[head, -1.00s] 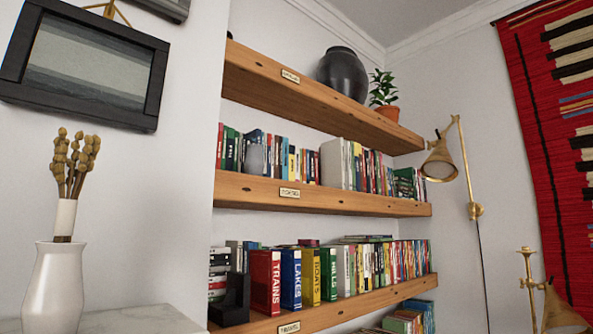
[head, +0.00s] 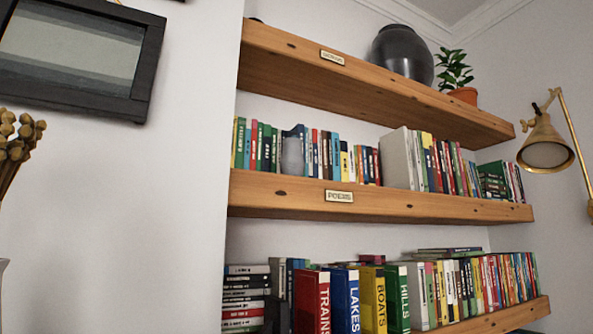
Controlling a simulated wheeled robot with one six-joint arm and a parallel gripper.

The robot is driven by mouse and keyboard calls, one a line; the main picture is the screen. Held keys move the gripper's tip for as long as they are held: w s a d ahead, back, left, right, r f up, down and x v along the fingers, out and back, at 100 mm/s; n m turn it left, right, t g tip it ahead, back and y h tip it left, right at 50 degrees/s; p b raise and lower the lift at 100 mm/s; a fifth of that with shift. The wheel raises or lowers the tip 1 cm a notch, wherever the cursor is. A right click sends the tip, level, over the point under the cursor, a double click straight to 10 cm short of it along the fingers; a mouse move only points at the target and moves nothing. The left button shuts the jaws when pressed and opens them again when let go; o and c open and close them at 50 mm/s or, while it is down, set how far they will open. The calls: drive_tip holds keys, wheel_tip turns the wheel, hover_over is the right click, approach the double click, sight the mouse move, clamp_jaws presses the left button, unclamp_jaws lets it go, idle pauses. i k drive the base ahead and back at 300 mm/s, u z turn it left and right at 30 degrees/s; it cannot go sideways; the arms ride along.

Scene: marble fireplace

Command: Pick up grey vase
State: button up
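A small light-grey rounded object that looks like a vase (head: 292,154) stands on the middle wooden shelf (head: 280,198), in front of the row of books left of the centre. Books stand close on both sides of it and behind it. A large, dark, near-black round vase (head: 402,56) stands on the top shelf (head: 380,90); its base is partly hidden by the shelf edge. My gripper is not in view.
A potted plant (head: 461,96) stands right of the dark vase. A brass wall lamp (head: 545,152) juts out at the right. A framed picture (head: 80,62) hangs at the left, above dried stems (head: 14,145).

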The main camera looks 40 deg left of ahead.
sight(292, 162)
drive_tip(key=u, duration=0.4)
drive_tip(key=i, duration=0.6)
drive_tip(key=u, duration=0.6)
